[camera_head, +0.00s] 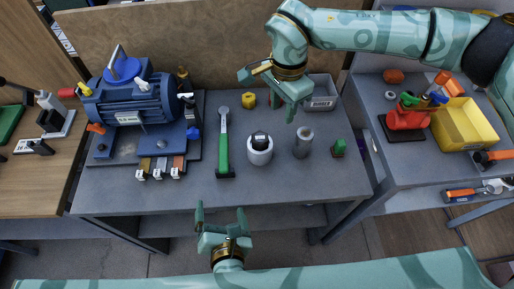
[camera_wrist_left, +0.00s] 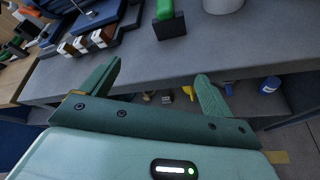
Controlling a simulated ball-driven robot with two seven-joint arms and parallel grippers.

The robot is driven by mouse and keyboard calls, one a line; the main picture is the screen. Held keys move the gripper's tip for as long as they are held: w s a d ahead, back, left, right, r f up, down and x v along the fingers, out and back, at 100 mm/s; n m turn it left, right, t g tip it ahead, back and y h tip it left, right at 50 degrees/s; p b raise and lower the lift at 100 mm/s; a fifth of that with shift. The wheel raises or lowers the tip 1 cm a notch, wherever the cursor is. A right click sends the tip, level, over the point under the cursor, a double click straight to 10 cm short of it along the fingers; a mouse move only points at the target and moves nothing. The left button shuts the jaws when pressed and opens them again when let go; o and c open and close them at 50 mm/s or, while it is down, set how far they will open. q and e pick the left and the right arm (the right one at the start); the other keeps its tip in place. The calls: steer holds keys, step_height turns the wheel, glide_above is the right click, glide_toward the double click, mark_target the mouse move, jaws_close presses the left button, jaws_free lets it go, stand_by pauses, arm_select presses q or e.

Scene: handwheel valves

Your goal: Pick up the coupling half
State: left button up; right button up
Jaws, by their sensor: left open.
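My left gripper (camera_head: 220,215) is in front of the grey table's near edge, open and empty. In the left wrist view its two green fingers (camera_wrist_left: 157,90) are spread wide with nothing between them. I cannot tell for sure which thing is the coupling half. A grey metal cylinder (camera_head: 303,142) stands upright right of centre on the table, and a white cylinder (camera_head: 260,155) with a dark top piece stands left of it. Both are apart from the left gripper. My right gripper (camera_head: 281,92) hangs above the table's back; its jaw gap is unclear.
A green-handled tool (camera_head: 223,150) lies on the table (camera_head: 230,195). A blue motor (camera_head: 130,105) stands left, with several small blocks before it. A yellow piece (camera_head: 248,100), a grey bin (camera_head: 321,101) and a green piece (camera_head: 338,148) are also there. A yellow bin (camera_head: 465,128) stands right.

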mark_target(261, 161)
arm_select(q)
steer(key=w+d+r+n, duration=0.1)
steer(key=d, duration=0.2)
steer(key=w+d+r+n+h, duration=0.1)
steer(key=w+d+n, duration=0.1)
steer(key=d, duration=0.1)
steer(key=w+d+r+n+h, duration=0.1)
steer(key=w+d, duration=0.1)
steer(key=d, duration=0.2)
steer(key=shift+n, duration=0.3)
steer(key=x, duration=0.6)
steer(key=shift+d+r, duration=0.15)
steer(key=x, duration=0.6)
steer(key=shift+d, duration=0.25)
steer(key=shift+r, duration=0.1)
steer(key=c, duration=1.3)
